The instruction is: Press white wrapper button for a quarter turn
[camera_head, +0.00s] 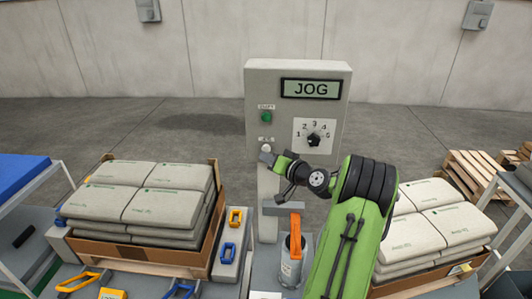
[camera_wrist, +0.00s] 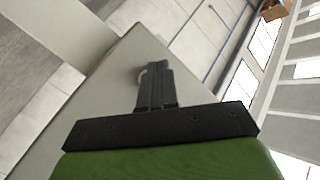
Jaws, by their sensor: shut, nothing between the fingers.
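The control panel (camera_head: 262,84) is a grey box on a post, with a display (camera_head: 311,88) that reads JOG. The white button (camera_head: 266,147) is at its lower left, below a green button (camera_head: 266,117). A numbered dial (camera_head: 314,139) is to the right. My gripper (camera_head: 267,157) is shut and empty, its tips just at the white button's lower edge. In the wrist view, the shut fingers (camera_wrist: 154,68) point at the grey panel face, and a pale round edge of the button (camera_wrist: 142,76) shows beside them. Whether they touch it is unclear.
A pallet of stacked bags (camera_head: 150,190) stands at the left, and another stack (camera_head: 432,225) at the right behind my arm. An orange-handled tool (camera_head: 295,235) stands in a grey holder below the panel. Wooden pallets (camera_head: 478,178) lie at the far right. Floor behind is clear.

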